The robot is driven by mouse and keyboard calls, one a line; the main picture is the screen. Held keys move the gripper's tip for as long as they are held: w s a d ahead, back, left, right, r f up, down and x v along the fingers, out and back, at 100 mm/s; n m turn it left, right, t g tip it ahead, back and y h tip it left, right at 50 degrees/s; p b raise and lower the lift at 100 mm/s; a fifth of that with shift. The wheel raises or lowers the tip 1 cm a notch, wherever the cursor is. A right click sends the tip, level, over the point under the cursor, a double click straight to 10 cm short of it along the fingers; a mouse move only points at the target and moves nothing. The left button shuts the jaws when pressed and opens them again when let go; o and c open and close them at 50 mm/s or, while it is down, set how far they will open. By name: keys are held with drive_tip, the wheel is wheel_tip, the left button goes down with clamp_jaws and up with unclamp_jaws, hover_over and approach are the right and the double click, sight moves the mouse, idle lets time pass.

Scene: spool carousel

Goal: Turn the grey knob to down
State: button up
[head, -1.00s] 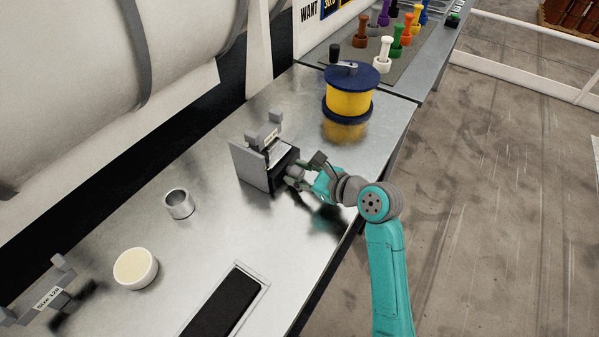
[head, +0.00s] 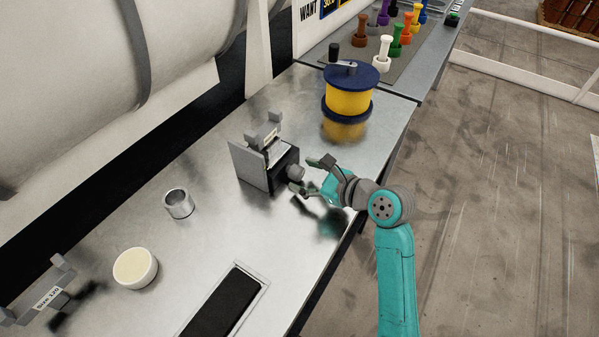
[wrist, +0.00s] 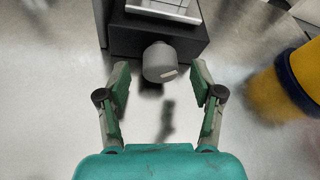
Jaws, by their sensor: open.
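The grey knob (head: 295,172) sticks out from the front of a black box (head: 284,168) on the metal bench. In the wrist view the knob (wrist: 158,60) shows a short pale mark low on its right side. My gripper (head: 309,175) is open and empty, just in front of the knob. In the wrist view my gripper (wrist: 161,75) has one finger to each side of the knob's near end, with clear gaps on both sides. The fingers do not touch it.
A grey bracket plate (head: 246,165) stands behind the box. A yellow spool with blue flanges (head: 348,98) stands at the back right. A metal ring (head: 178,204) and a cream-topped round tub (head: 135,267) are to the left. The bench between is clear.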

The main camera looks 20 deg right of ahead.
drive_tip(key=v, duration=0.9)
drive_tip(key=shift+s+d+r, duration=0.1)
drive_tip(key=shift+s+r, duration=0.05)
drive_tip(key=shift+s, duration=0.1)
drive_tip(key=shift+w+d+f+m+g+y, duration=0.1)
drive_tip(key=shift+w+d+m+g+y, duration=0.15)
drive_tip(key=shift+w, duration=0.2)
drive_tip(key=shift+w+d+f+m+g+y, duration=0.1)
drive_tip(key=shift+w+d+m+g+y, duration=0.15)
drive_tip(key=shift+w+y, duration=0.15)
drive_tip(key=shift+w+f+m+g+y, duration=0.15)
drive_tip(key=shift+w+m+g+y, duration=0.15)
drive_tip(key=shift+w, duration=0.15)
drive_tip(key=x, duration=1)
drive_tip(key=shift+w+a+f, duration=0.1)
drive_tip(key=shift+w+a, duration=0.1)
drive_tip(key=shift+w, duration=0.05)
drive_tip(key=c, duration=1.1)
drive_tip(key=shift+n, duration=0.5)
drive_tip(key=shift+c, duration=0.2)
